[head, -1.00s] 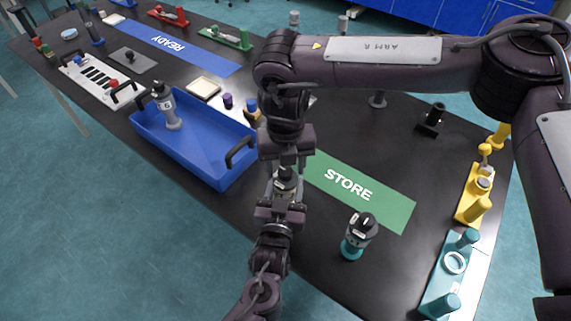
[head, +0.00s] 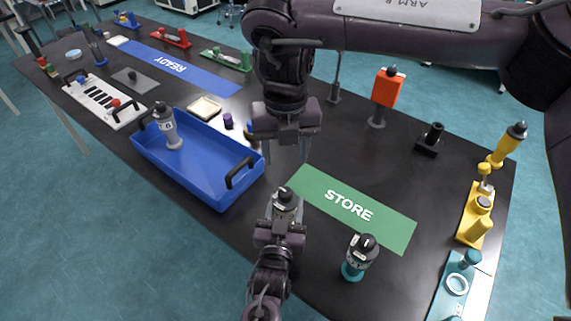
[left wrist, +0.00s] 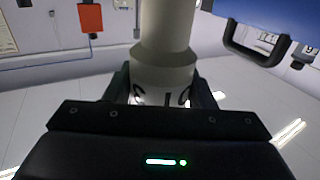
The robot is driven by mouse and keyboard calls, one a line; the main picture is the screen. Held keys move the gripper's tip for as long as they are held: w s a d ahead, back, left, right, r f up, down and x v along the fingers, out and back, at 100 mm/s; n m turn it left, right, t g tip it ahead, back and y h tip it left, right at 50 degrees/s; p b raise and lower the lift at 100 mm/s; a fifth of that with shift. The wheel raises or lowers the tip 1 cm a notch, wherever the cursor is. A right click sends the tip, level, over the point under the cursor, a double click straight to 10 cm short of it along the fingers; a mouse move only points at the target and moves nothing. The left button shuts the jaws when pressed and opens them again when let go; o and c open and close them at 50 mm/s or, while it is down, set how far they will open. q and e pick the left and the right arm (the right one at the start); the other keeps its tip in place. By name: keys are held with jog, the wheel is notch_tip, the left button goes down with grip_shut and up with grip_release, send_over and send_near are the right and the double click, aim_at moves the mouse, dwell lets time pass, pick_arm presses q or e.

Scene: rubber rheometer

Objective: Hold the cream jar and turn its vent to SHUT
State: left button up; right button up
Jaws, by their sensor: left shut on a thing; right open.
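The cream jar (head: 285,203) is upright in my left gripper (head: 282,226), near the front edge of the table beside the green STORE mat. It has a pale body and a dark cap with a light mark; the vent's setting is too small to read. In the left wrist view the jar's pale body (left wrist: 165,50) stands between the fingers, with part of a dark marking showing. My right gripper (head: 289,148) is open and empty, pointing down above and apart from the cap.
A blue tray (head: 190,180) with a grey jar (head: 167,126) stands left. Yellow (head: 476,214) and teal (head: 455,288) fixtures line the right edge. The STORE mat is clear.

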dwell(0.4)
pick_arm(q)
jog(key=o, duration=1.1)
jog(key=shift+o, duration=0.2)
